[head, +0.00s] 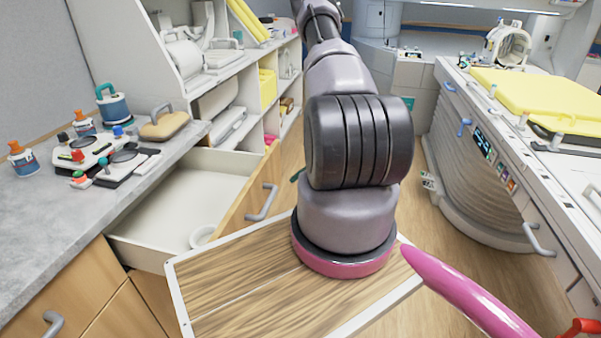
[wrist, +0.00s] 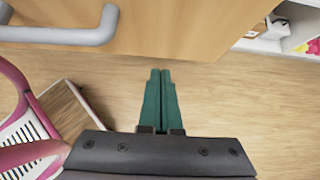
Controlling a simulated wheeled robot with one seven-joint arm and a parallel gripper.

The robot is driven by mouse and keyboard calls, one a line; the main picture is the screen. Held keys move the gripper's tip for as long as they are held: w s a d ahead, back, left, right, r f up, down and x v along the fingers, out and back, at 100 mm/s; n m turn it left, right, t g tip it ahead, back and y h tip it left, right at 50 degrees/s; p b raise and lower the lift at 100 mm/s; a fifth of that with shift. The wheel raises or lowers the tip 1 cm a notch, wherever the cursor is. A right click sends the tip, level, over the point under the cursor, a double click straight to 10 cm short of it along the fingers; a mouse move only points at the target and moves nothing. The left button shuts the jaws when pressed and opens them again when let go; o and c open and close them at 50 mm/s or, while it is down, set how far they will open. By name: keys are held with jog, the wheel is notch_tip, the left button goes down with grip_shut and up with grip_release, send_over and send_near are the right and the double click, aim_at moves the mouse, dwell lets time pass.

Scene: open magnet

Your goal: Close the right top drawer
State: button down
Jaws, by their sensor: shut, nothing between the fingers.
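The open drawer (head: 185,195) sticks out from the grey counter on the left in the head view. It has a pale interior and a wooden front with a grey bar handle (head: 263,203). The wooden front (wrist: 190,28) and handle (wrist: 95,30) also fill the top of the wrist view. My gripper (wrist: 160,75) has green fingers pressed together and empty. The fingertips appear just short of the front's lower edge, and I cannot tell whether they touch it. In the head view my arm hides most of the gripper; only a small green bit shows beside it.
A round white item (head: 203,236) lies in the drawer. Bottles and trays crowd the counter (head: 35,235). Another handled drawer (head: 53,325) is at lower left. A bed-like table (head: 540,150) with yellow pads stands right. Wooden floor (head: 490,270) lies between.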

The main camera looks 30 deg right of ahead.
jog(key=w+a+f, duration=0.3)
jog(key=w+a, duration=0.2)
jog(key=shift+w+a, duration=0.1)
dwell(0.4)
jog(key=w+a, duration=2.2)
jog(key=shift+w+a+f, duration=0.1)
jog(key=shift+w+a, duration=0.25)
jog(key=shift+w, duration=0.05)
jog(key=shift+w+a, duration=0.25)
